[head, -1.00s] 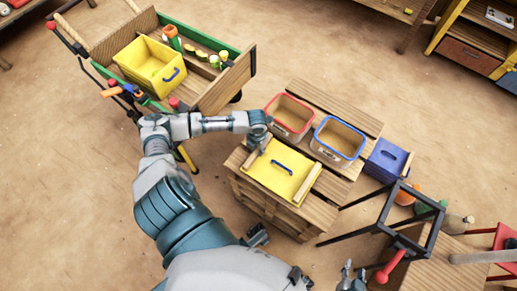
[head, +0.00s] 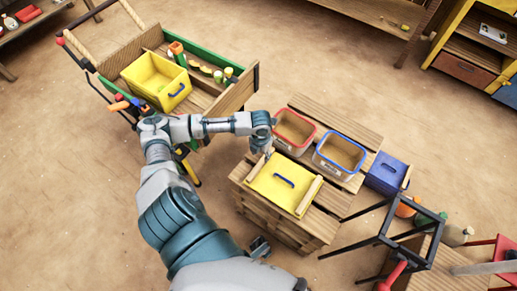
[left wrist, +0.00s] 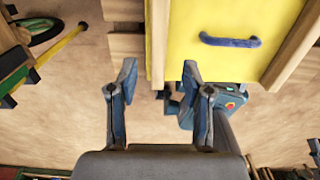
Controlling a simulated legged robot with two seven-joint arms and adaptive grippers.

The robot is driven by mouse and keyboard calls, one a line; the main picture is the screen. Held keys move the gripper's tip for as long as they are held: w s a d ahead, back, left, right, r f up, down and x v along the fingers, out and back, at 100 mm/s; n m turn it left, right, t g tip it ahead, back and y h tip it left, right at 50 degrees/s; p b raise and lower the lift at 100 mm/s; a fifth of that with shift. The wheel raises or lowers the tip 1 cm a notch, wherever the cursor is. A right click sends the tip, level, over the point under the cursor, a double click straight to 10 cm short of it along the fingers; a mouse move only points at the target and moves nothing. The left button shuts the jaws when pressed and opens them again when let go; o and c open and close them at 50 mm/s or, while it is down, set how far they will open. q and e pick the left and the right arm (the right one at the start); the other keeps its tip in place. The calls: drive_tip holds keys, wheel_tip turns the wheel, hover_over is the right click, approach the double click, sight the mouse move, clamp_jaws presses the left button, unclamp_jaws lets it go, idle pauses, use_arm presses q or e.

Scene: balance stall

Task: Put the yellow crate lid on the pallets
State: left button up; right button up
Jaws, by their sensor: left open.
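The yellow crate lid (head: 272,190), with a blue handle, lies flat on the stacked wooden pallets (head: 328,229), with wooden strips along two sides. The lid also shows at the top of the left wrist view (left wrist: 216,62). My left gripper (head: 267,150) is near the lid's far left corner in the head view, beside the red-rimmed bin. In the left wrist view its two fingers (left wrist: 158,82) are spread with nothing between them; the lid's edge is beyond the right finger. The handle is outside the fingers.
A red-rimmed bin (head: 294,145) and a blue-rimmed bin (head: 338,164) stand beside the lid. A blue box (head: 386,172) and a dark metal frame (head: 398,226) are to the right. A cart (head: 228,88) holds a yellow crate (head: 157,80) at upper left. Bare floor lies between.

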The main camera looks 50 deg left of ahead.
use_arm(q)
drive_tip(key=s+d+f+n+t+h, duration=0.1)
drive_tip(key=s+d+f+n, duration=0.1)
drive_tip(key=s+d+n, duration=0.35)
drive_tip(key=s+d+f+n+t+h, duration=0.1)
drive_tip(key=s+d+f+n, duration=0.15)
drive_tip(key=d+n, duration=0.6)
drive_tip(key=s+d+n+y, duration=0.2)
drive_tip(key=s+n, duration=0.9)
drive_tip(key=n, duration=0.6)
drive_tip(key=shift+d+f+p, duration=0.3)
drive_tip(key=shift+d+f, duration=0.1)
drive_tip(key=shift+f, duration=0.05)
use_arm(e)
drive_tip(key=s, duration=0.1)
drive_tip(key=s+d+g, duration=0.1)
drive_tip(key=s+g, duration=0.1)
drive_tip(key=shift+s+d+f, duration=0.2)
drive_tip(key=shift+s+d, duration=0.05)
drive_tip(key=shift+s, duration=0.05)
use_arm(q)
drive_tip(key=shift+a, duration=0.1)
use_arm(e)
drive_tip(key=shift+a, duration=0.1)
